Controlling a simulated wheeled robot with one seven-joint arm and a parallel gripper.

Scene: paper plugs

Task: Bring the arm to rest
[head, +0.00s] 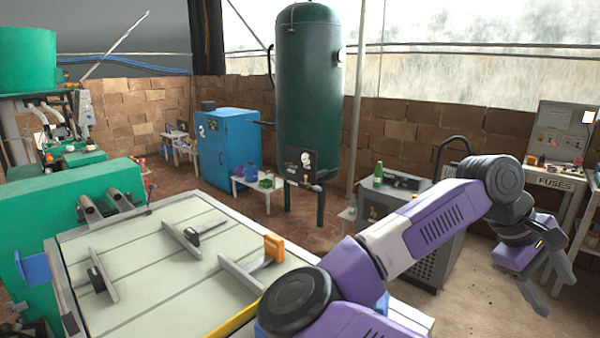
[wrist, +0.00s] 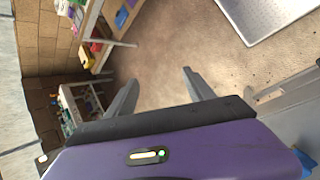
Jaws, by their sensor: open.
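My purple and grey arm (head: 440,220) reaches across the right of the head view, bent at a dark joint near the top right. My gripper (head: 556,293) hangs at its end, over the floor at the right. Its two grey fingers are apart and point downward. In the wrist view the fingers of my gripper (wrist: 162,92) also stand apart, with only bare floor between them. Nothing is held.
A pale slatted table (head: 140,285) with metal clamps fills the lower left. A grey cabinet (head: 440,255) stands behind my arm. A fuses bench (head: 555,182) stands at the right. A green tank (head: 308,90) and blue cabinet (head: 228,150) stand behind. Floor (wrist: 180,45) below the gripper is clear.

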